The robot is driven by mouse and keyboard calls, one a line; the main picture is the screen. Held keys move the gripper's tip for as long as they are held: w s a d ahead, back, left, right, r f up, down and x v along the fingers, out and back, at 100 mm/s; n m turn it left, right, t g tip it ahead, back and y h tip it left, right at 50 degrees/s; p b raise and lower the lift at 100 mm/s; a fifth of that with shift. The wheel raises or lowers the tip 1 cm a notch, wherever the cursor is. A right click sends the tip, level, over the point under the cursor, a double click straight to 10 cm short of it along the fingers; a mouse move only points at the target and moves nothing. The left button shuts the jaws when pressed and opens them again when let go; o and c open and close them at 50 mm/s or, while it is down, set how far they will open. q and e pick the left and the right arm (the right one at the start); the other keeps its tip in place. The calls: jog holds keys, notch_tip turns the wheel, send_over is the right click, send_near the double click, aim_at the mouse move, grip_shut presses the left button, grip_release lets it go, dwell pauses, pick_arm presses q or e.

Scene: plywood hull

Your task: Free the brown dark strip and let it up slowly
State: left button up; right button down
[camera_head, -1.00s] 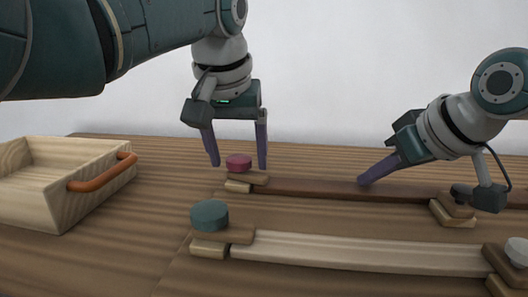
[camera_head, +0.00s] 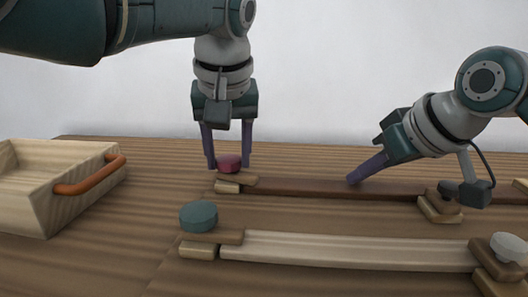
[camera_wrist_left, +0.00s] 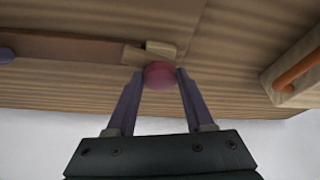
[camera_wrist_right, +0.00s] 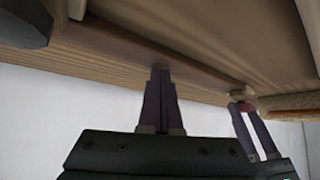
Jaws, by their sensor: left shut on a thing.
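The brown dark strip (camera_head: 310,188) lies along the table, with a wooden clamp at each end. Its left clamp has a crimson knob (camera_head: 229,161) on a wooden bar (camera_head: 240,181). My left gripper (camera_head: 228,167) points down and is shut on this knob, one finger on each side; the knob also shows between the fingers in the left wrist view (camera_wrist_left: 160,75). My right gripper (camera_head: 352,181) has its fingers together, tips at the strip's surface; the right wrist view shows them on the strip (camera_wrist_right: 160,70). The strip's right clamp has a dark knob (camera_head: 448,188), partly near my right wrist.
A pale strip (camera_head: 350,250) lies in front, under clamps with a teal knob (camera_head: 198,214) and a grey-white knob (camera_head: 509,246). An open wooden box (camera_head: 30,200) with an orange handle (camera_head: 90,178) stands at left. Table between box and clamps is clear.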

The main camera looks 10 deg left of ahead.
pick_arm(q)
jog(key=shift+f, duration=0.1)
jog(key=c, duration=0.3)
jog(key=shift+a+m+h, duration=0.15)
jog(key=shift+m+h, duration=0.45)
jog(key=shift+m, duration=0.8)
jog(key=shift+a+m+h, duration=0.1)
jog(key=shift+m+h, duration=0.2)
jog(key=shift+m, duration=1.1)
jog(key=shift+a+m+h, duration=0.1)
jog(key=shift+m+h, duration=0.6)
jog(key=shift+m, duration=0.7)
jog(key=o, duration=1)
jog(key=shift+o, duration=0.2)
